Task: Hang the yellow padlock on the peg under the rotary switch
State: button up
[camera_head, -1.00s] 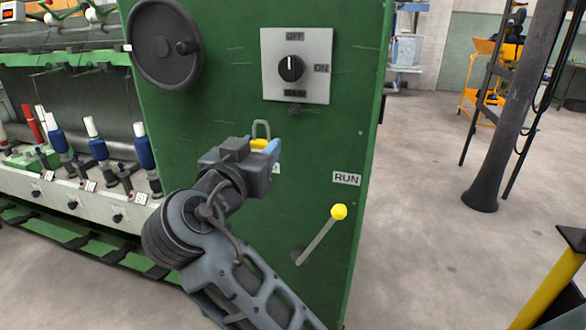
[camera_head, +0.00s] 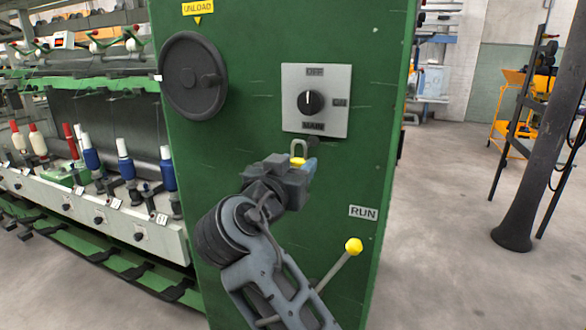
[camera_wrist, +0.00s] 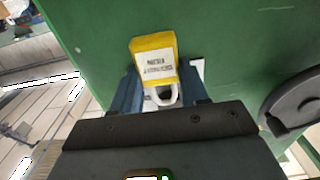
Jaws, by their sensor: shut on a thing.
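The yellow padlock (camera_head: 298,161) is upright in my gripper (camera_head: 304,165), its grey shackle standing up above the jaws. In the wrist view the padlock (camera_wrist: 153,58) shows its yellow body and a white label with upside-down text, between the blue fingers of my gripper (camera_wrist: 160,85). The rotary switch (camera_head: 311,103) has a black knob on a pale plate, its mark pointing up toward OFF. The dark peg (camera_head: 314,141) is just under the plate. The shackle top appears just left of and close to the peg; I cannot tell the depth gap or whether they touch.
The green machine panel (camera_head: 250,125) stands directly behind my gripper. A black handwheel (camera_head: 193,76) is at upper left, and a yellow-knobbed lever (camera_head: 353,246) sticks out below the RUN label (camera_head: 363,212). Spindles with blue bobbins (camera_head: 126,160) line the left. Open floor is on the right.

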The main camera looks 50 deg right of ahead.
jog(key=shift+f+x, duration=0.2)
jog(key=shift+x, duration=2.3)
jog(key=shift+w+d+f+b, duration=0.25)
jog(key=shift+d+f+b, duration=0.3)
jog(key=shift+f+b, duration=0.1)
jog(key=o, duration=1.2)
jog(key=shift+b+v, duration=0.5)
jog(key=shift+v, duration=3.4)
